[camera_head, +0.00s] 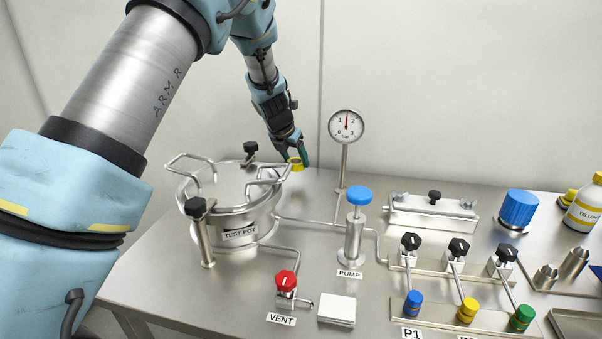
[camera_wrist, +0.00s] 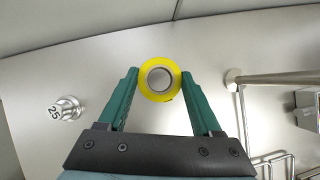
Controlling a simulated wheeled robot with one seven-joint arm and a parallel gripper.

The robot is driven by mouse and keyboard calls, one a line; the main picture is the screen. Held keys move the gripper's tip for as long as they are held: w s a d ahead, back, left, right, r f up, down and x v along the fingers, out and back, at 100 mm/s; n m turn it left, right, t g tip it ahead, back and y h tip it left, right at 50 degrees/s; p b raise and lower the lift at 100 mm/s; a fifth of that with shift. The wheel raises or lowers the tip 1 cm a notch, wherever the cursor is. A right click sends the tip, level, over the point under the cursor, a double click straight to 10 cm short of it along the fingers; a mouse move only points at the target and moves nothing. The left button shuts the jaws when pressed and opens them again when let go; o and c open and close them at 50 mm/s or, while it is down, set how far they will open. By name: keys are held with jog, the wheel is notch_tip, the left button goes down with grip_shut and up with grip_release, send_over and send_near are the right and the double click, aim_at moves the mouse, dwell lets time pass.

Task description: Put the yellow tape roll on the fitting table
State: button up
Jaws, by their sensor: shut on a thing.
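The yellow tape roll (camera_wrist: 147,91) sits between the green fingers of my gripper (camera_wrist: 160,82) in the wrist view, its round hole facing the camera. My gripper is shut on it, one finger touching each side. In the head view my gripper (camera_head: 297,158) holds the tape roll (camera_head: 296,164) near the back edge of the steel table (camera_head: 225,285), behind the test pot (camera_head: 232,212) and left of the gauge. I cannot tell whether the roll touches the tabletop. No label names this table as the fitting table.
The pressure gauge (camera_head: 346,126) stands on a thin post right of my gripper. The pot's raised wire handles (camera_head: 190,160) are close by. A metal piece marked 25 (camera_wrist: 64,108) stands left in the wrist view. The blue-topped pump (camera_head: 357,225) and valves (camera_head: 458,255) fill the table's right.

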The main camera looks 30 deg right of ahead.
aim_at(295, 170)
jog(key=shift+f, duration=2.25)
jog(key=shift+f, duration=0.15)
jog(key=o, duration=1.3)
jog(key=shift+r, duration=0.25)
jog(key=v, duration=1.2)
jog(key=shift+b, duration=0.4)
